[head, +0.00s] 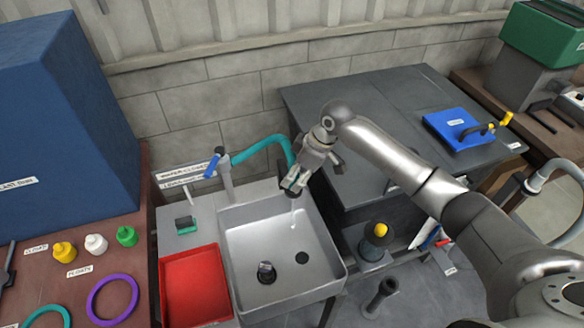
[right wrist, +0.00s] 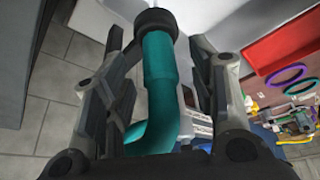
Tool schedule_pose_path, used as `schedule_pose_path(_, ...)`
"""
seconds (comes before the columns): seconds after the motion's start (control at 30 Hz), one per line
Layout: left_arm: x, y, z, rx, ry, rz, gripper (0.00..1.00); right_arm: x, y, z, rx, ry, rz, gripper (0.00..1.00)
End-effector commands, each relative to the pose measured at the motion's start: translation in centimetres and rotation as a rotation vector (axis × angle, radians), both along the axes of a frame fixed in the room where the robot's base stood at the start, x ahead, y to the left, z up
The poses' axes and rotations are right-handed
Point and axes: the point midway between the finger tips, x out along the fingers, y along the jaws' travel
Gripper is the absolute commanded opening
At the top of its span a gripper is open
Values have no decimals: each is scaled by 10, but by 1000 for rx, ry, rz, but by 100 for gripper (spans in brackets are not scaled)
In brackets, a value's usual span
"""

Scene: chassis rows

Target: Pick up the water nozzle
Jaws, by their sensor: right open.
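The water nozzle is the end of a teal hose (head: 262,143) that arches from the tap over the sink. In the right wrist view the teal nozzle (right wrist: 160,70), with a black tip, lies between the two fingers. My right gripper (head: 296,181) is open around the nozzle end, above the back right of the sink. Its fingers also show in the right wrist view (right wrist: 158,45), one on each side, with gaps visible beside the nozzle. In the head view the gripper partly hides the nozzle tip. My left gripper is not in view.
The grey sink (head: 240,285) holds a small dark-topped object (head: 266,271). A blue-handled tap (head: 223,172) stands behind it. A red tray (head: 194,285) is to its left.

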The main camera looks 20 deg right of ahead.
Motion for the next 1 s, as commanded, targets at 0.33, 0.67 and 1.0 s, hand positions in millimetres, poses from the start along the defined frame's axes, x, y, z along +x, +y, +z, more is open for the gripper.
schedule_pose_path(0.33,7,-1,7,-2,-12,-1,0,6,9,-25,0,0,0,52)
schedule_pose_path(0.67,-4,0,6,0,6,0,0,6,8,-24,-1,-1,0,25)
schedule_pose_path(1.0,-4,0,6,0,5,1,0,6,8,-24,0,-1,0,0)
